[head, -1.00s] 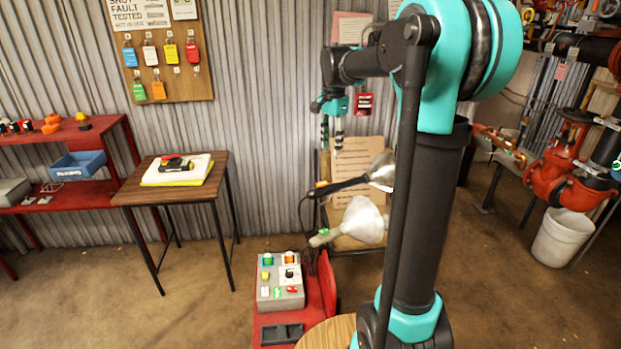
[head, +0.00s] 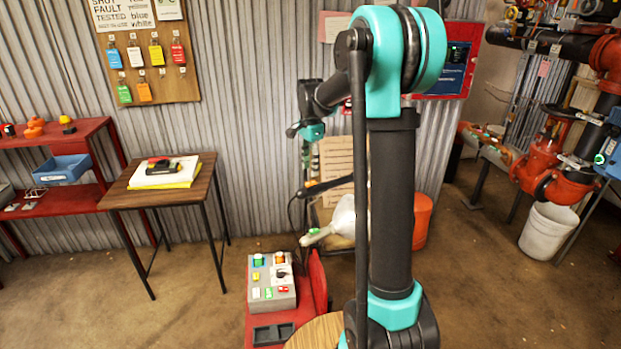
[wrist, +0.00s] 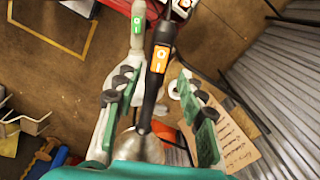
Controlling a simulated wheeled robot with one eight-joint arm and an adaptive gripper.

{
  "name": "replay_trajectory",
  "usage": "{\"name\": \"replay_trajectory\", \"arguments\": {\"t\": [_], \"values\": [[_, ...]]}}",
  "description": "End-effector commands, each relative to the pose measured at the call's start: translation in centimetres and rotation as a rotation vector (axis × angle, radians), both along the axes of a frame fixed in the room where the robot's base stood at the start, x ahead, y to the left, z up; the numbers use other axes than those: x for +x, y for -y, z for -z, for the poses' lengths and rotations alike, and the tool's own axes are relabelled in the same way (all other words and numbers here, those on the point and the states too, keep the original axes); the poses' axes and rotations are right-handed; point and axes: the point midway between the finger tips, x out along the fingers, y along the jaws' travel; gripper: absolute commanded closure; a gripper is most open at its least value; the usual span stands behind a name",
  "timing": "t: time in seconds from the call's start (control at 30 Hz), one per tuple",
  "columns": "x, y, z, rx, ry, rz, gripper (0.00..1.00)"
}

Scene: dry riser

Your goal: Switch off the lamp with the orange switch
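The lamp with the orange switch has a black handle (wrist: 150,95) and a metal shade (wrist: 148,148) at the bottom of the wrist view. Its orange rocker switch (wrist: 159,59) faces the wrist camera. In the head view its dark handle (head: 326,187) shows left of my arm, and its shade is hidden. A second lamp, pale with a green switch (wrist: 137,22), lies beside it; its white body (head: 342,217) is lower in the head view. My gripper (wrist: 157,92) is open and empty, its fingers either side of the black handle in the picture, apart from the switch.
A grey control box (head: 271,283) with coloured buttons sits on a red stand below the lamps. A notice board (head: 338,165) stands behind them near the corrugated wall. A wooden table (head: 140,199) is at left. A white bucket (head: 549,229) and red pipework are at right.

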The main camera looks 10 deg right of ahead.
Motion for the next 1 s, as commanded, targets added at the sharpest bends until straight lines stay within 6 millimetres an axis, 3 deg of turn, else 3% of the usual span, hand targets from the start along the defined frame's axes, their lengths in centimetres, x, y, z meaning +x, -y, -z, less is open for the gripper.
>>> {"name": "replay_trajectory", "arguments": {"t": [0.1, 0.3, 0.7, 1.0], "values": [[0.0, 0.0, 2.1, 0.0, 0.0, 0.0, 0.6], [0.0, 0.0, 4.3, 0.0, 0.0, 0.0, 0.6], [0.0, 0.0, 4.9, 0.0, 0.0, 0.0, 0.6], [0.0, 0.0, 4.9, 0.0, 0.0, 0.0, 0.98]]}}
